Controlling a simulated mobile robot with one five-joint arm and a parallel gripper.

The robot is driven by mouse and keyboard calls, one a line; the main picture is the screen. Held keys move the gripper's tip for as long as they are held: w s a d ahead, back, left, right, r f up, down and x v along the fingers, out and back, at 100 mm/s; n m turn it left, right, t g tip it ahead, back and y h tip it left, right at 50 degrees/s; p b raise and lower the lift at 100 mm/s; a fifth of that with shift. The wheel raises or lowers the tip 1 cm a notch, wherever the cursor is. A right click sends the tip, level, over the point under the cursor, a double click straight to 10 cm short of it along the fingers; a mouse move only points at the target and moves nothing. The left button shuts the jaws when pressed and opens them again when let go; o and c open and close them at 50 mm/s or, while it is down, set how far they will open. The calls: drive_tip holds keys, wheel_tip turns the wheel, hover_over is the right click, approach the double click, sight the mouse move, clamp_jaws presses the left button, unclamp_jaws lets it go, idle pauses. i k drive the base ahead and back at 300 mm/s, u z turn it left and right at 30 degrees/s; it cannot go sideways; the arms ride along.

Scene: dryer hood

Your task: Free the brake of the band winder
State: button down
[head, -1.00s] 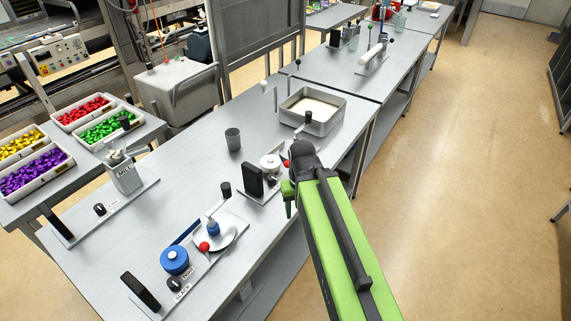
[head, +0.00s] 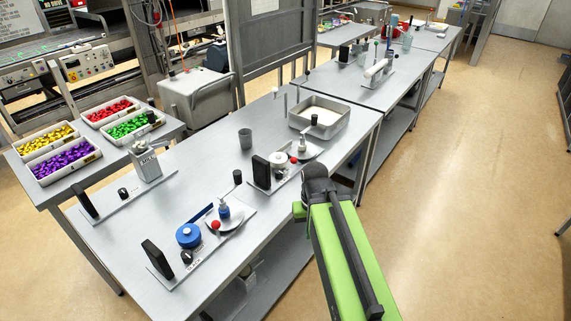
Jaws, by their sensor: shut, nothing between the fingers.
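Two similar winder-like stations stand on the long grey table (head: 130,262); I cannot tell for certain which is the band winder. The nearer one has a blue drum (head: 189,235), a red ball knob (head: 215,225), a round plate and a black upright block (head: 157,259). The farther one has a white drum (head: 277,158), a red knob (head: 279,171), a plate and a black block (head: 261,172). My gripper (head: 300,210) is shut and empty, mostly hidden by my wrist, at the table's right edge near the farther station. No brake part is clearly readable.
A grey cup (head: 245,138) and a metal tray of pale material (head: 345,117) stand farther back. A lever device (head: 146,163) sits at the left, beside bins of coloured sweets (head: 62,161). The floor (head: 470,210) on the right is clear.

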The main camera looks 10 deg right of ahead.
sight(294, 159)
drive_tip(key=u, duration=1.7)
drive_tip(key=k, duration=0.15)
drive_tip(key=u, duration=2.15)
drive_tip(key=k, duration=1.9)
drive_tip(key=z, duration=1.35)
drive_tip(key=i, duration=1.05)
drive_tip(key=u, duration=0.1)
